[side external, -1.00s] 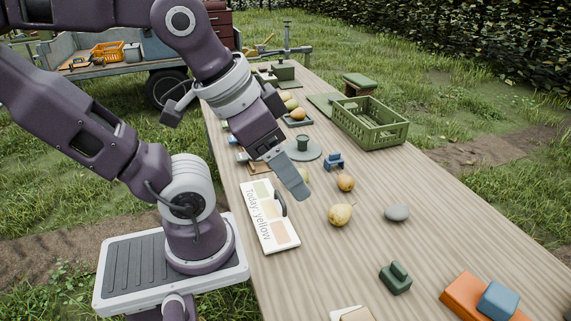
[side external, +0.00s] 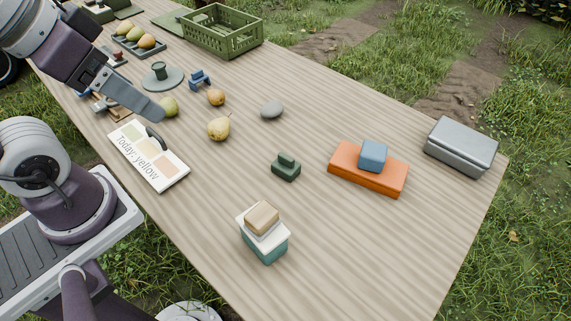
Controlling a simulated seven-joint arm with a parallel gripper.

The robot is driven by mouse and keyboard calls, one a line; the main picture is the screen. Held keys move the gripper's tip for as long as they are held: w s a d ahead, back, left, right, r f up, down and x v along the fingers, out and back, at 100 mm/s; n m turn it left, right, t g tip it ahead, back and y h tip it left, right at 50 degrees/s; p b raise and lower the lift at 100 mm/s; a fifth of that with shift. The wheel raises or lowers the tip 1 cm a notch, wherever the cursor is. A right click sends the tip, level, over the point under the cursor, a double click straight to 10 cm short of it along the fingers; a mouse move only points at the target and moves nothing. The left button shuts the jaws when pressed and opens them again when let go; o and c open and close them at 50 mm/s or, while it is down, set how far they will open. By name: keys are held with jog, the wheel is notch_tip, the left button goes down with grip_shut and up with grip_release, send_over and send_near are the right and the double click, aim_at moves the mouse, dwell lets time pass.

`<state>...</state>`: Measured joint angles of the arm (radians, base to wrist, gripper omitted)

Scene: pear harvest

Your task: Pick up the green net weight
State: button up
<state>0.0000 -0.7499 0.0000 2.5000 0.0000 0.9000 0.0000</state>
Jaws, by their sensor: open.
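A small dark green block with a raised ridge on top (side external: 286,167) stands on the table, right of the pears; it looks like the green net weight. Nothing touches it. My gripper (side external: 138,98) is at the upper left, above the table near the sign and a green pear (side external: 169,106). It is open, well away from the green block. One grey finger shows clearly; the other is hard to make out.
An orange block with a blue block on it (side external: 350,175), a grey tin (side external: 461,146) and a teal-and-white stack (side external: 265,249) surround the weight at a distance.

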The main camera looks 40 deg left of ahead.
dwell(0.4)
jog(key=n+g+h, duration=0.7)
jog(key=n+h, duration=0.3)
jog(key=n, duration=0.3)
send_over(286, 164)
jog(key=s+a, duration=0.2)
jog(key=a, duration=0.4)
notch_tip(286, 164, down, 20)
jog(key=f+n+t+h, duration=0.1)
jog(key=f+n, duration=0.1)
jog(key=f, duration=0.2)
jog(key=w+a+f+n+t+h, duration=0.1)
jog(key=f+n, duration=0.1)
jog(key=f, duration=0.2)
jog(key=w+f+n+h, duration=0.1)
jog(key=f+n, duration=0.1)
jog(key=f, duration=0.3)
jog(key=shift+w+a+t, duration=0.25)
jog(key=shift+t, duration=0.15)
jog(key=shift+h, duration=0.3)
jog(key=x, duration=0.6)
jog(key=shift+s+d, duration=0.25)
jog(key=shift+d, duration=0.05)
jog(key=shift+d+f, duration=0.2)
jog(key=shift+d, duration=0.15)
grip_shut()
